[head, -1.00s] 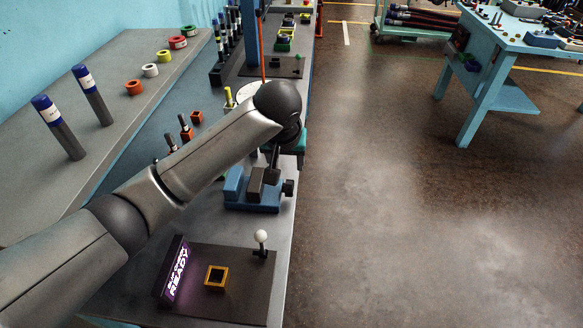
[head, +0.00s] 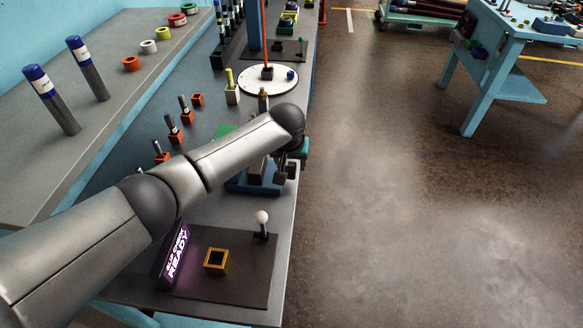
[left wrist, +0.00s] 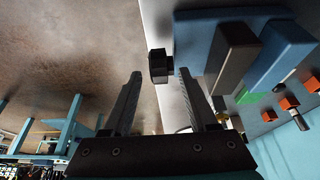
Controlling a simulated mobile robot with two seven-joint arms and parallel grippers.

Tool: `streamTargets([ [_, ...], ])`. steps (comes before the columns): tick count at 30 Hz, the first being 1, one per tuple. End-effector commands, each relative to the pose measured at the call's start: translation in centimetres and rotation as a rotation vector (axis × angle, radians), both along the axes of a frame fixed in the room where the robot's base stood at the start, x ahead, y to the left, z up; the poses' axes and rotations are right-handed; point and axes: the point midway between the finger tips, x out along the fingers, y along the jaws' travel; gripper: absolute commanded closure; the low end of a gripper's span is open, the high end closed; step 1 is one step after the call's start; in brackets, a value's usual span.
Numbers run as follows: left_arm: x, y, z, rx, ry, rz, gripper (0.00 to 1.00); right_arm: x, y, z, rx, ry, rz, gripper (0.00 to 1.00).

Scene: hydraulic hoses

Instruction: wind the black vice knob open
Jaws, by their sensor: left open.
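The blue vice (head: 240,184) stands on the grey bench below my left arm, partly hidden by it. In the left wrist view the vice (left wrist: 195,62) shows its blue body and a dark jaw block. The black vice knob (left wrist: 158,66) sticks out of its side toward the aisle; in the head view it (head: 292,168) is small and close to my gripper. My left gripper (left wrist: 160,74) is open, its fingers pointing at the knob. The knob appears between the two fingertips, with gaps on both sides; whether the tips reach past it I cannot tell. My right gripper is out of view.
A dark plate (head: 240,275) with a yellow square socket (head: 216,260), a lit sign (head: 175,255) and a white-topped lever (head: 262,218) lies in front. A white turntable (head: 268,80) and orange holders (head: 174,135) stand beyond. The floor right of the bench is clear.

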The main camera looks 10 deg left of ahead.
Motion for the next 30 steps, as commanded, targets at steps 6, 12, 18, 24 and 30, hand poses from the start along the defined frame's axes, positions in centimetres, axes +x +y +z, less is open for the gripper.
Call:
streamTargets([
  [6, 0.7, 0.0, -1.6, 0.0, 0.0, 0.0, 0.41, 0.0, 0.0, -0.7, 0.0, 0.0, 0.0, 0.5],
  [12, 0.9, -0.1, -2.0, -0.001, -0.001, -0.001, 0.41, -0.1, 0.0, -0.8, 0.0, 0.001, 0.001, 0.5],
  [18, 0.9, -0.1, -2.0, -0.001, -0.001, -0.001, 0.41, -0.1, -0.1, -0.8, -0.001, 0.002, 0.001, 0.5],
  [24, 0.9, 0.0, -2.0, -0.001, -0.001, 0.0, 0.61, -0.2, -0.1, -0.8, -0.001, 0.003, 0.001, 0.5],
  [30, 0.9, 0.0, -2.0, -0.001, -0.001, 0.0, 0.84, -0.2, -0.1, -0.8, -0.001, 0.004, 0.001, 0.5],
])
